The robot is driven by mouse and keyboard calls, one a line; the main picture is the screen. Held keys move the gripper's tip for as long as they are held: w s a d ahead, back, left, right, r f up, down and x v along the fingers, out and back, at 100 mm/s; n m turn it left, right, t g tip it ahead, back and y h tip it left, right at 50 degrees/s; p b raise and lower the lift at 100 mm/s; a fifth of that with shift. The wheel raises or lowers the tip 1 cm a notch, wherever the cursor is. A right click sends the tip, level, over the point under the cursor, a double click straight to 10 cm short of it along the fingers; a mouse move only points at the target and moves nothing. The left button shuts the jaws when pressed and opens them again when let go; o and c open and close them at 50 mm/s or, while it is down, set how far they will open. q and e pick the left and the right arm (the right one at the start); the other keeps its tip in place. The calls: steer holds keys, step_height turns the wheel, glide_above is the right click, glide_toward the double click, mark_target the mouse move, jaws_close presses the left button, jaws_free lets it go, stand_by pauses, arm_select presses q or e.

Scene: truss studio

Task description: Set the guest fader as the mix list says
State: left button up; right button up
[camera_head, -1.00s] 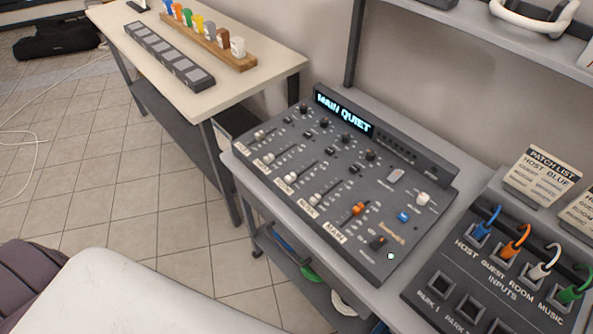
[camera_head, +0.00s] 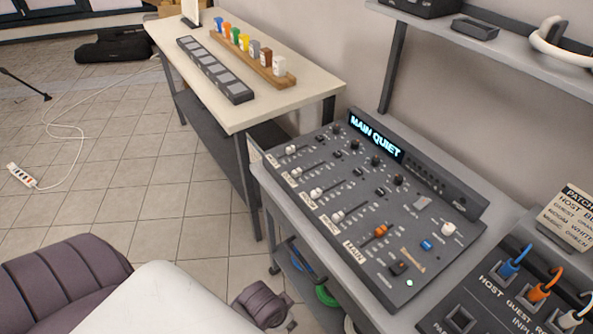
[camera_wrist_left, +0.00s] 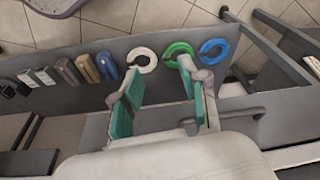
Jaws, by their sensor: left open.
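The grey mixer (camera_head: 370,205) stands on the right-hand bench, its display reading "MAIN QUIET". Its strips have white fader caps and one orange cap (camera_head: 380,231) on the MAIN strip. The second strip from the left carries the guest fader (camera_head: 296,172), going by its place; its label is too small to read surely. Its cap sits toward the label end of its slot. My left gripper (camera_wrist_left: 160,72) shows in the left wrist view, open and empty, its teal-padded fingers apart above a lower shelf. My right gripper is not in view. No readable mix list shows.
A patch panel (camera_head: 500,310) with coloured plugs and a PATCH LIST card (camera_head: 568,215) stand right of the mixer. Coiled cables, one green (camera_wrist_left: 178,54), lie on the lower shelf. A pale table (camera_head: 310,90) stands at the back left. The tiled floor (camera_head: 130,170) is mostly free.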

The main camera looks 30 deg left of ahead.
arm_select(q)
steer(key=w+d+r+m+t+h, duration=0.1)
steer(key=w+r+m, duration=0.1)
steer(key=w+r, duration=0.5)
glide_toward(297, 170)
steer(key=p+x, duration=0.1)
steer(key=x, duration=0.6)
steer(key=shift+f, duration=0.3)
steer(key=shift+w+f, duration=0.25)
steer(key=shift+f, duration=0.35)
jaws_close()
